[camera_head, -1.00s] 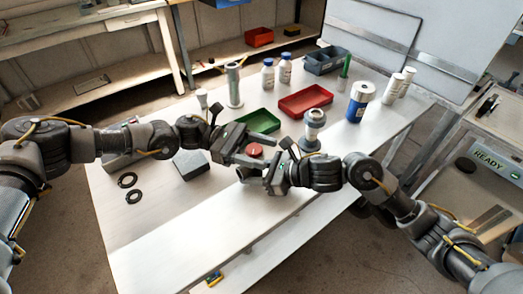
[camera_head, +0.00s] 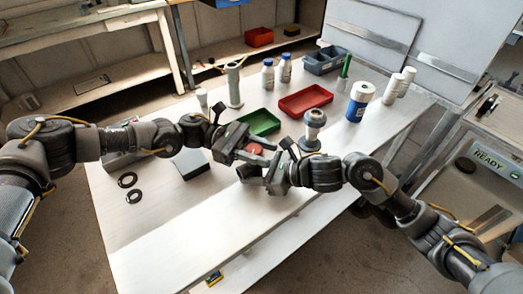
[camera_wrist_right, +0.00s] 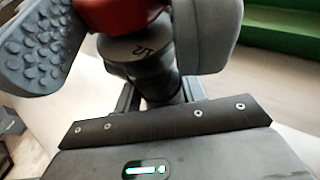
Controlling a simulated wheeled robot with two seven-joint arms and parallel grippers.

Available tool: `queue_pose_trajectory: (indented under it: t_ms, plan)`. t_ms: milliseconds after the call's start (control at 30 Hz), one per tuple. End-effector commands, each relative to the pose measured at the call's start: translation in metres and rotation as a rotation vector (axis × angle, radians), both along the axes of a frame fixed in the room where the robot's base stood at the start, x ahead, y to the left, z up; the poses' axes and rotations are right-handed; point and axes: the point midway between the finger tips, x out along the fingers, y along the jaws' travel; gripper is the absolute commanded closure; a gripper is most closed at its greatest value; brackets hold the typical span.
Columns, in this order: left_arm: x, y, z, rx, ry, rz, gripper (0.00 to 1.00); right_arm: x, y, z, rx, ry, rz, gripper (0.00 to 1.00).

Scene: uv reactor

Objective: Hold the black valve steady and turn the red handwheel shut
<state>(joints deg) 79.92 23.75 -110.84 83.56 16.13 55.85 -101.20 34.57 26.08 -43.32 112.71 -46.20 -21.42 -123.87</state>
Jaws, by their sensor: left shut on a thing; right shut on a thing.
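The red handwheel (camera_head: 256,149) sits between the fingers of my left gripper (camera_head: 258,153), which is shut on it. In the right wrist view the red handwheel (camera_wrist_right: 122,14) is at the top edge, with the left gripper's grey fingers on either side. Below the wheel is the black valve's dark body (camera_wrist_right: 140,62). My right gripper (camera_wrist_right: 158,102) is shut on the black valve, low on its body. In the head view the right gripper (camera_head: 268,172) comes in from the right, just below the left gripper, and much of the valve is hidden between the two.
A green tray (camera_head: 272,126) lies just behind the grippers and a red tray (camera_head: 305,88) farther back. A metal fitting (camera_head: 314,118) stands close behind the right arm. Two black rings (camera_head: 134,196) lie at left. The front of the white table (camera_head: 190,245) is clear.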

Motion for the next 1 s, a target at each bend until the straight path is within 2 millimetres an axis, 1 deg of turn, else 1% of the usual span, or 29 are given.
queue_pose_trajectory:
  t_ms: [167,700,1000]
  plan:
    - [-0.0002,-0.0002,-0.0006,0.002,0.000,-0.098,0.86,-0.0005,0.0002,-0.0002,0.000,0.000,0.001,0.90]
    - [-0.0068,0.0050,-0.0001,0.000,0.012,-0.539,0.86,-0.0009,0.0006,0.0000,0.000,-0.001,0.004,0.90]
    - [-0.0085,0.0079,0.0002,0.001,0.016,-0.693,0.86,-0.0011,0.0008,0.0000,0.000,-0.001,0.004,0.90]
